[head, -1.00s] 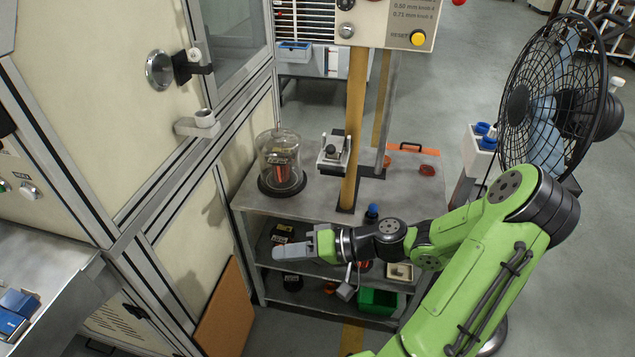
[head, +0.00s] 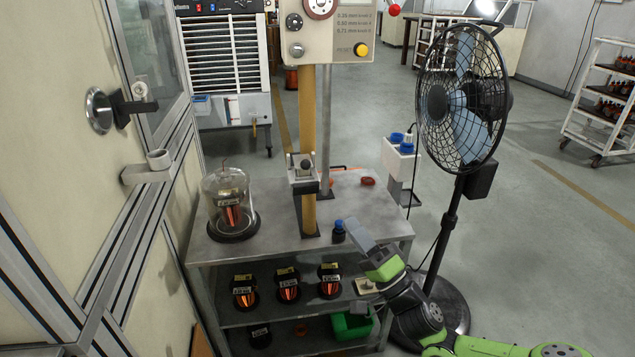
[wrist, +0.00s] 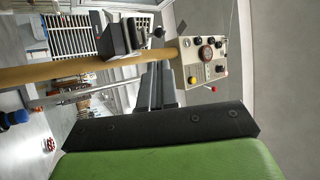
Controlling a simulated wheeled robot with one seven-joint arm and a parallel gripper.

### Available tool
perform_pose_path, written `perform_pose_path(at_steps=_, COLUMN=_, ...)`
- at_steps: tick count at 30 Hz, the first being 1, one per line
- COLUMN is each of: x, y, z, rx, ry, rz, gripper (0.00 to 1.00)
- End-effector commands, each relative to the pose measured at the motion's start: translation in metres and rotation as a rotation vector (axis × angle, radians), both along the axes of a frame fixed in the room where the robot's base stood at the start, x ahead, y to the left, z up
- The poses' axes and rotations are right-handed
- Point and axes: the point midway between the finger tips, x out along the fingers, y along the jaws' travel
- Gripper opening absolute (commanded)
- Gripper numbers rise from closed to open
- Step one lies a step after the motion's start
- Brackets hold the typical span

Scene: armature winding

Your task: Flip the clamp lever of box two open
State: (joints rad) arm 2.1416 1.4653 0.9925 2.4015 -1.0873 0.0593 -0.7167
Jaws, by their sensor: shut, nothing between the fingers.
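A small clamp-like device (head: 303,172) with a dark lever and knob sits on the yellow post (head: 309,120) above the steel bench. It also shows in the wrist view (wrist: 120,38), sideways, with its lever at the right end. I see no label marking box two, and cannot tell whether the lever is open or closed. My gripper (head: 354,228) is at the bench's front right edge, apart from the device, below and right of it. Its grey fingers also show in the wrist view (wrist: 160,75), shut and empty.
A glass dome (head: 231,205) over a coil stands at the bench's left. A small blue-capped bottle (head: 339,232) stands just left of my gripper. A control box (head: 326,40) tops the post. A black fan (head: 461,110) stands right. Coils fill the shelf below.

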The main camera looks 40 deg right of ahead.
Motion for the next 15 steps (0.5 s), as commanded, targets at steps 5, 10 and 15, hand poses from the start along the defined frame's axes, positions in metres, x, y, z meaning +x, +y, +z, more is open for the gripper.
perform_pose_path(at_steps=5, x=0.033, y=0.002, z=0.021, rx=-0.003, ry=-0.002, rz=0.005, gripper=0.0)
perform_pose_path(at_steps=10, x=0.065, y=0.001, z=0.042, rx=-0.005, ry=-0.001, rz=0.004, gripper=0.0)
perform_pose_path(at_steps=15, x=0.091, y=0.0, z=0.06, rx=-0.003, ry=-0.002, rz=0.003, gripper=0.0)
